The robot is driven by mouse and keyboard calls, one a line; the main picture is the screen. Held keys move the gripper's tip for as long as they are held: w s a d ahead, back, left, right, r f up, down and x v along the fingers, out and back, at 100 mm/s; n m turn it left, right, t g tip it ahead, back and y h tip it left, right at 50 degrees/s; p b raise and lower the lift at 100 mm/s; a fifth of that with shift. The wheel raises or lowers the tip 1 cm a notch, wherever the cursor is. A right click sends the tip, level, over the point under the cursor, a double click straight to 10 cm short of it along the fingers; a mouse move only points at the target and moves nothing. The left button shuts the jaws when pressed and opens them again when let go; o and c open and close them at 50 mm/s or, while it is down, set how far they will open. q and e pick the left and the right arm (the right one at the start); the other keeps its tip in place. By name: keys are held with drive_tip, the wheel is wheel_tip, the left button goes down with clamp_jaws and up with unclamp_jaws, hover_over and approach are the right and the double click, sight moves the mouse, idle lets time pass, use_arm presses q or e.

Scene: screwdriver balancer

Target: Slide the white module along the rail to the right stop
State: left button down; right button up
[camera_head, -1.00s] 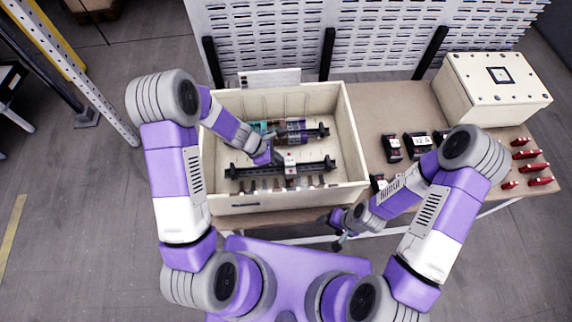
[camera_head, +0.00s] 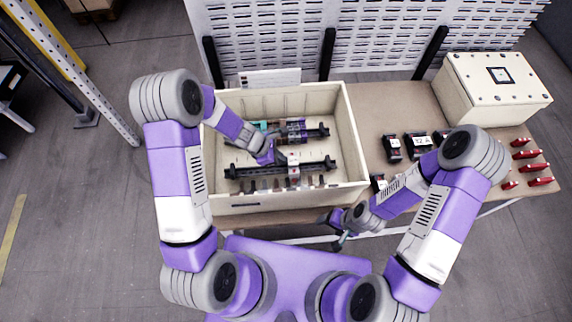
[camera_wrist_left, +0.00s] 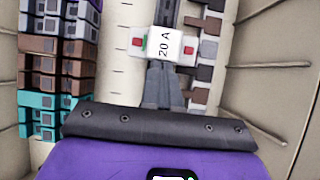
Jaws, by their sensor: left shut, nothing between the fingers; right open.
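The white module (camera_head: 293,170) sits on the near black rail (camera_head: 255,171), a little right of the rail's middle. In the left wrist view the module (camera_wrist_left: 165,46) is marked "20 A", with a red patch and a green patch near its ends. My left gripper (camera_wrist_left: 164,84) is shut and empty, with its fingertips right up against the module's side. In the head view my left gripper (camera_head: 279,159) is just left of the module, inside the box. A black end piece (camera_head: 330,162) stands at the rail's right end. My right gripper (camera_head: 339,240) is open and empty in front of the table edge.
The rail lies in a cream open box (camera_head: 357,150) with raised walls. A second rail with teal, brown and purple modules (camera_head: 290,131) runs behind it. Black modules (camera_head: 392,148) and red parts (camera_head: 534,167) lie on the table at right.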

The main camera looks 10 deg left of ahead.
sight(297, 159)
use_arm(q)
drive_tip(key=shift+y, duration=0.3)
drive_tip(key=shift+w+d+f+p, duration=0.1)
drive_tip(key=shift+d+f, duration=0.35)
drive_tip(key=shift+d, duration=0.35)
drive_tip(key=shift+w+d+f+p, duration=0.1)
drive_tip(key=shift+d+f, duration=0.4)
drive_tip(key=shift+d, duration=0.3)
drive_tip(key=shift+d+f+p, duration=0.1)
drive_tip(key=shift+d+f, duration=0.35)
drive_tip(key=shift+d, duration=0.35)
use_arm(e)
drive_tip(key=shift+r, duration=0.15)
use_arm(q)
drive_tip(key=shift+w+d, duration=0.1)
drive_tip(key=shift+d, duration=0.2)
drive_tip(key=shift+w+d+f+g, duration=0.1)
drive_tip(key=shift+w+g, duration=0.05)
drive_tip(key=shift+w, duration=0.25)
drive_tip(key=shift+w+d+f+g, duration=0.1)
drive_tip(key=shift+w+g, duration=0.05)
drive_tip(key=shift+w, duration=0.2)
drive_tip(key=shift+s+r, duration=0.3)
drive_tip(key=shift+r, duration=0.1)
drive_tip(key=shift+w+d, duration=0.2)
drive_tip(key=shift+d+p, duration=0.1)
drive_tip(key=shift+p, duration=0.2)
use_arm(e)
drive_tip(key=shift+w+r, duration=0.1)
drive_tip(key=shift+w, duration=0.35)
